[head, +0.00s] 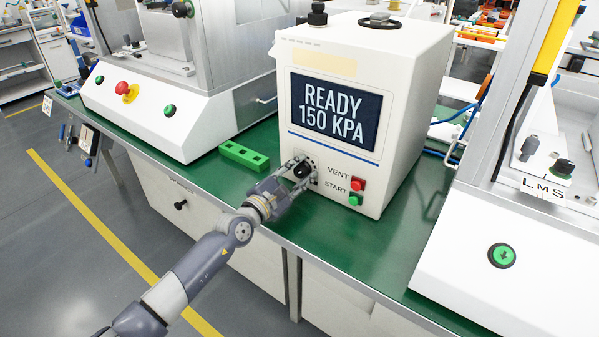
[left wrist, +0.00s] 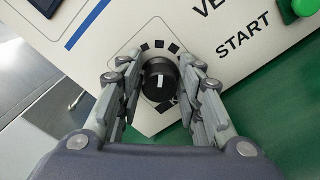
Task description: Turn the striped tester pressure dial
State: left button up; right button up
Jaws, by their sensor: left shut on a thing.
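The white pressure tester (head: 345,50) stands on the green bench. Its screen (head: 336,110) reads "READY 150 KPA". The black pressure dial (left wrist: 160,80) is on the lower left of its front face, with a light pointer line and dark square marks around it in the left wrist view. My left gripper (head: 302,171) reaches the dial from the front left in the head view. In the left wrist view its fingers (left wrist: 160,92) stand on both sides of the dial, shut on it. The fingers partly hide the dial in the head view. My right gripper is not in view.
A red VENT button (head: 358,184) and a green START button (head: 355,200) sit right of the dial. A green block with holes (head: 244,154) lies on the bench to the left. White machines stand on both sides. Bare green bench (head: 345,245) runs in front.

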pick_arm(q)
jog(key=o, duration=1.1)
jog(key=shift+c, duration=0.2)
jog(key=shift+s+a, duration=0.15)
jog(key=shift+s, duration=0.1)
jog(key=v, duration=1.1)
jog(key=shift+a, duration=0.1)
jog(key=shift+s, duration=0.15)
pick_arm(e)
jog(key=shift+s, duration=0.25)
